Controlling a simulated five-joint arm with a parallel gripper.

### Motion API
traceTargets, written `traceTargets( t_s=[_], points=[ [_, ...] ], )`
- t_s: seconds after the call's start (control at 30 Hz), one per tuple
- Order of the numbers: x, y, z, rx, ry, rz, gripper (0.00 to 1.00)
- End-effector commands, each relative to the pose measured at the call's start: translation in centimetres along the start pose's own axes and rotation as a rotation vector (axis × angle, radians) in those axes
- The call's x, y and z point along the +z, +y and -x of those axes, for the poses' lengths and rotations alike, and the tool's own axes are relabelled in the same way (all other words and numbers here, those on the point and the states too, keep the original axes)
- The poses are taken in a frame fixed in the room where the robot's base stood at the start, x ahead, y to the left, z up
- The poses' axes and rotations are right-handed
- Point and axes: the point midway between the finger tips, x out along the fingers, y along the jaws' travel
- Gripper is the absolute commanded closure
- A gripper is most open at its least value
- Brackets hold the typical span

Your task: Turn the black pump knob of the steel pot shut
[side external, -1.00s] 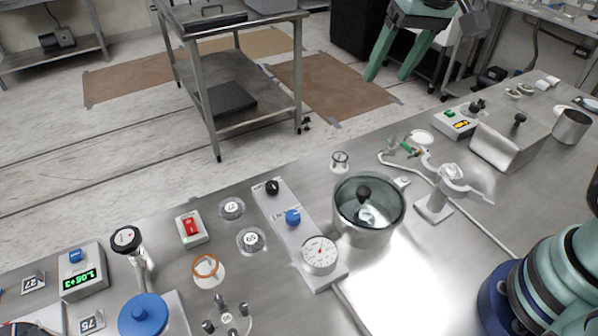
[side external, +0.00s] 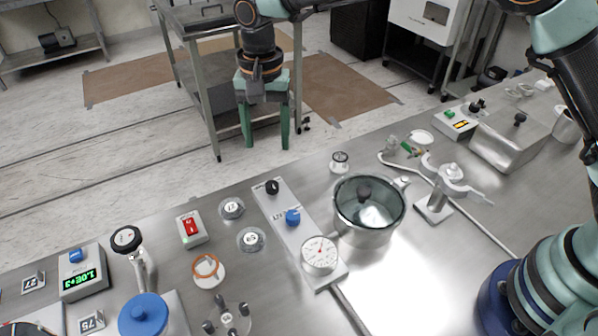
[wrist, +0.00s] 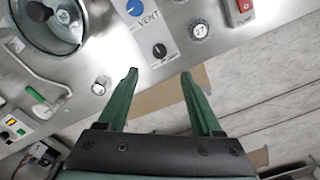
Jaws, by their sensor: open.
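The black pump knob (side external: 272,187) sits at the far end of a grey panel (side external: 303,238) beside the steel pot (side external: 362,238). It also shows in the wrist view (wrist: 159,51), just ahead of the gap between my fingertips. The blue vent knob (side external: 292,217) is nearer on the same panel, followed by a round dial gauge (side external: 319,254). The pot has a glass lid with a dark knob. My gripper (side external: 267,145) is open and empty, green fingers pointing down, above and apart from the knob. In the wrist view my fingers (wrist: 159,75) frame the panel's end.
A red switch box (side external: 192,229) and round numbered weights (side external: 232,208) lie left of the panel. A small metal-and-glass piece (side external: 340,162) stands to its right, and a clamp stand (side external: 434,205) right of the pot. The bench edge runs just behind the knob.

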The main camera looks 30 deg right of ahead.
Motion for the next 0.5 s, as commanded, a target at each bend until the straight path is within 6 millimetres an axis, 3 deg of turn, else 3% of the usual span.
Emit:
traceTargets(
  t_s=[0.5],
  points=[
    [0.0, 0.2, -8.9, 0.003, -0.002, 0.002, 0.33]
  ],
)
